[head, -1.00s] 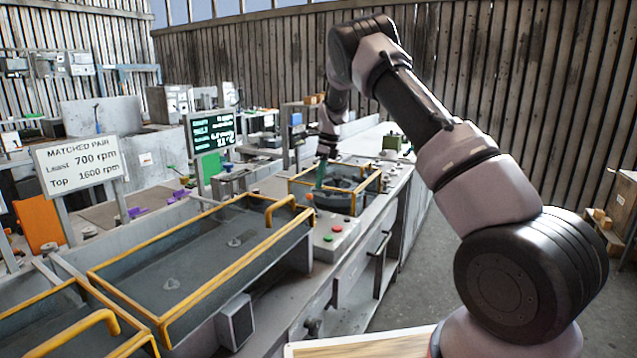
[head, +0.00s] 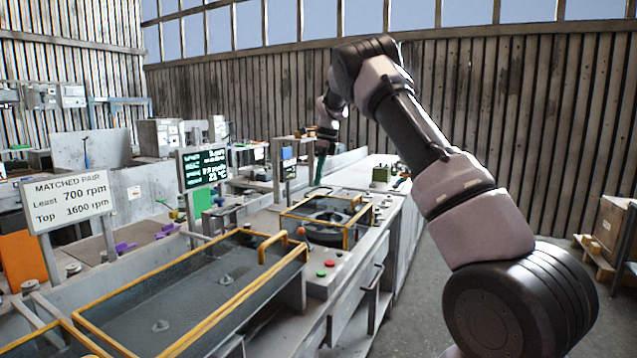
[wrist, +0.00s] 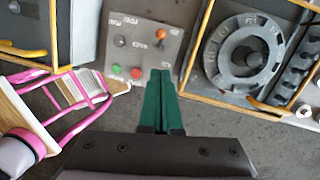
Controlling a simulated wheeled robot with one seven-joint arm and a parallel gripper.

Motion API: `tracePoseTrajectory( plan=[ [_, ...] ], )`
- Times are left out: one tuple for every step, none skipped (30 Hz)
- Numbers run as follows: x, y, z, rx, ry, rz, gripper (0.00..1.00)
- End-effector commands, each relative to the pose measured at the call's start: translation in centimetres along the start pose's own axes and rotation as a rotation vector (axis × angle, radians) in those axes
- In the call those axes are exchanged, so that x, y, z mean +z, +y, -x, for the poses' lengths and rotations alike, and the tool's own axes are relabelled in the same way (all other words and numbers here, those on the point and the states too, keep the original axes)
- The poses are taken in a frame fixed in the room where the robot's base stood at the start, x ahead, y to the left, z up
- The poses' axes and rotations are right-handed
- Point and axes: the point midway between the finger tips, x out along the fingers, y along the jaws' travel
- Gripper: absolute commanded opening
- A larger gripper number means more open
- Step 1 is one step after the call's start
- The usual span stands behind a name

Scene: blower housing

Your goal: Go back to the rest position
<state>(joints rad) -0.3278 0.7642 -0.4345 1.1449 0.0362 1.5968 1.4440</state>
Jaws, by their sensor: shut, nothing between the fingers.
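My gripper (head: 319,180) is raised above the bench near the yellow-railed well with the dark ring in the head view. In the wrist view its two green fingers (wrist: 161,78) are together with nothing between them. My arm reaches in from the right of the head view.
A large yellow-railed tray (head: 200,290) lies in front on the bench. A "MATCHED PAIR" sign (head: 68,200) and a dark screen (head: 202,167) stand at the left. Crates (head: 610,225) stand at the far right. The floor (head: 410,300) beside the bench is clear.

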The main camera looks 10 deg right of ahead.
Motion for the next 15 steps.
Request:
tracePoseTrajectory(
  plan=[
    [0.0,0.0,0.0,0.000,0.000,0.000,0.00],
    [0.0,0.0,0.0,0.000,0.000,0.000,0.00],
    [0.0,0.0,0.0,0.000,0.000,0.000,0.00],
    [0.0,0.0,0.0,0.000,-0.001,0.000,0.00],
    [0.0,0.0,0.1,-0.001,-0.002,0.001,0.00],
    [-0.1,0.1,0.3,-0.002,-0.004,0.006,0.00],
    [-0.3,0.2,0.6,-0.004,-0.008,0.013,0.00],
    [-0.5,0.3,1.1,-0.007,-0.013,0.022,0.00],
    [-0.8,0.6,1.9,-0.012,-0.022,0.039,0.00],
    [-1.1,0.9,2.6,-0.017,-0.030,0.057,0.00],
    [-1.5,1.2,3.3,-0.024,-0.039,0.078,0.00],
    [-2.1,1.7,4.5,-0.033,-0.052,0.110,0.00],
    [-2.6,2.2,5.5,-0.043,-0.062,0.138,0.00],
    [-3.1,2.8,6.4,-0.051,-0.073,0.168,0.00],
    [-3.8,3.5,7.6,-0.065,-0.085,0.211,0.00]
  ],
)
